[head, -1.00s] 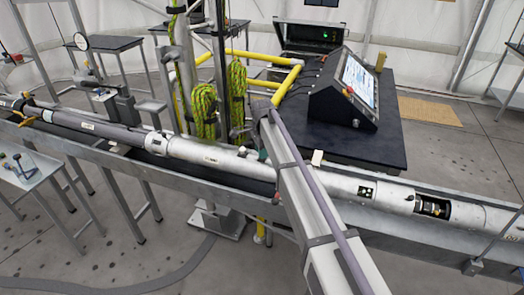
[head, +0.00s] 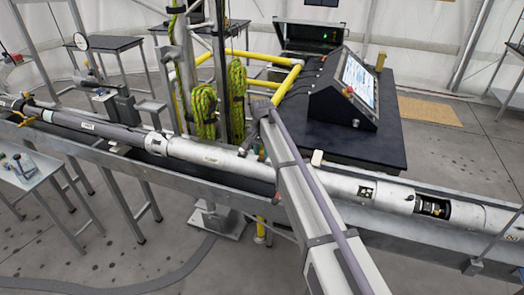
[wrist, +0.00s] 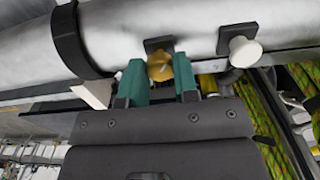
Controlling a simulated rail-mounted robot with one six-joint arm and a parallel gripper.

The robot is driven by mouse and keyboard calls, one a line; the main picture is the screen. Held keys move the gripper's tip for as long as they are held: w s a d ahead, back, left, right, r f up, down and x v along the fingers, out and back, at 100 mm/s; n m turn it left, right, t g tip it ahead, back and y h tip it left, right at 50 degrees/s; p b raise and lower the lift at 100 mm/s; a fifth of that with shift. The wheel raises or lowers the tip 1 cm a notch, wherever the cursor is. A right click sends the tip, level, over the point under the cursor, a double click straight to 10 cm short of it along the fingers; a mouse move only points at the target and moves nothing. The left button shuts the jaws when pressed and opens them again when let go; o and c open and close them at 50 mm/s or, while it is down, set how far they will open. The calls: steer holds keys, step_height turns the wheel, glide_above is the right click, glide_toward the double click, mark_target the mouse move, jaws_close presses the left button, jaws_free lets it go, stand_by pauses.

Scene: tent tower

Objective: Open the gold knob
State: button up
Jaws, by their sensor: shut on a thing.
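The gold knob (wrist: 159,67) sits on a dark square mount on the underside of the white tube (wrist: 200,28) in the wrist view. My gripper (wrist: 159,78) has its two teal fingers on either side of the knob and is shut on it. The fingers cover part of the knob's sides. In the head view, my arm hides the gold knob and the fingertips. The long white tube (head: 210,155) lies in the metal trough there.
A white knob (wrist: 241,50) on its own dark mount is close to the right of the gold knob. A black band (wrist: 72,40) rings the tube at left. Green rope coils (head: 205,110) hang behind the tube. A control console (head: 345,90) stands on a black table at right.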

mark_target(262, 152)
steer(key=n, duration=0.6)
steer(key=shift+n, duration=0.3)
stand_by(0.4)
steer(key=o, duration=0.9)
steer(key=shift+o, duration=0.2)
steer(key=shift+r, duration=0.1)
step_height(262, 152, up, 11)
steer(key=p, duration=1.1)
steer(key=shift+f, duration=0.2)
